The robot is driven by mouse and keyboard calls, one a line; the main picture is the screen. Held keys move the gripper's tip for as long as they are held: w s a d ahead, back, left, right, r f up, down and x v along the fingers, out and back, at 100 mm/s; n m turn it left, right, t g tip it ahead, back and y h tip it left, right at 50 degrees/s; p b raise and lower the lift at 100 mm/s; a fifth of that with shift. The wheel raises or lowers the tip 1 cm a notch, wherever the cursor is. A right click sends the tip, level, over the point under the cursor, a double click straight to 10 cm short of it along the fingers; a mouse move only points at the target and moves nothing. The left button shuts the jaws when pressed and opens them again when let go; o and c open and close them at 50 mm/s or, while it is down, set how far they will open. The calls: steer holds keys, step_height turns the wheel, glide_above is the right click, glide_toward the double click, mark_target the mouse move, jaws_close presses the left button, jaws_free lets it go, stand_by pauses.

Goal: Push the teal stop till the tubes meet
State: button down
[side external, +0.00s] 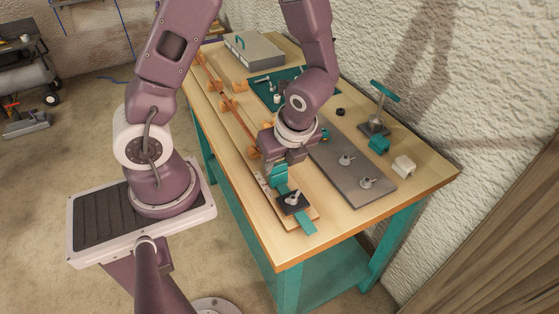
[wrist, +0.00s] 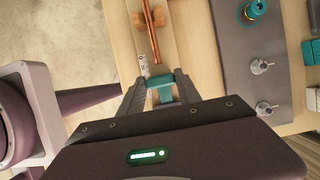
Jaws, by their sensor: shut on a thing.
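The teal stop (side external: 280,181) stands on a wooden rail at the near end of the bench. It also shows in the wrist view (wrist: 161,94), between the fingertips. My gripper (wrist: 160,92) is shut on it, one finger at each side. A teal strip (side external: 307,228) runs out under a dark clamp plate with a knob (side external: 292,200) on the near side of the stop. A copper tube (wrist: 153,36) lies in line beyond the stop, on orange cradles (wrist: 139,20). A gap separates the tube's near end from the stop. I cannot make out where two tubes join.
A white scale (wrist: 144,64) lies beside the rail. A grey plate with knobs (side external: 352,165) lies to the right. A teal-handled clamp (side external: 376,122), a white block (side external: 403,167) and a grey case (side external: 254,50) stand farther off. Bare wood lies right of the rail.

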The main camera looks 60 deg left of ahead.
steer(key=a, duration=0.4)
steer(key=shift+a, duration=0.15)
steer(key=c, duration=0.8)
jaws_free()
steer(key=shift+c, duration=0.2)
steer(key=v, duration=0.7)
